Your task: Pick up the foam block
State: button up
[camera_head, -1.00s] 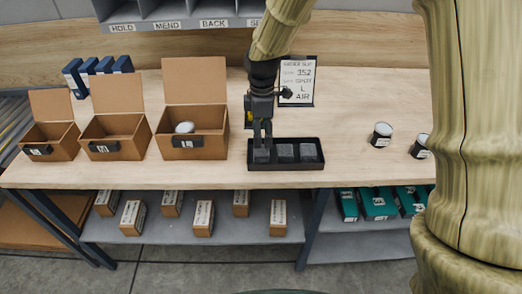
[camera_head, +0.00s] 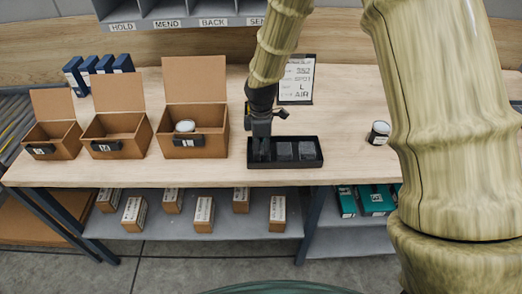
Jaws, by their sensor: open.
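Several dark grey foam blocks sit in a row in a black tray near the table's front edge; the middle block (camera_head: 284,151) and the right block (camera_head: 306,151) show clearly. The tray (camera_head: 285,167) has a low rim. My gripper (camera_head: 260,156) points down over the left end of the tray, its fingers low at the left block. The fingers largely hide that block, and I cannot tell whether they touch it. The gripper is open.
Three open cardboard boxes stand left of the tray; the right one (camera_head: 209,145) holds a white-topped can (camera_head: 185,127). A sign (camera_head: 297,80) stands behind my gripper. Another can (camera_head: 379,133) stands at the right. The table (camera_head: 345,160) is clear between the tray and this can.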

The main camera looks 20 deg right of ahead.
jog(key=c, duration=0.4)
jog(key=shift+r, duration=0.1)
jog(key=shift+c, duration=0.2)
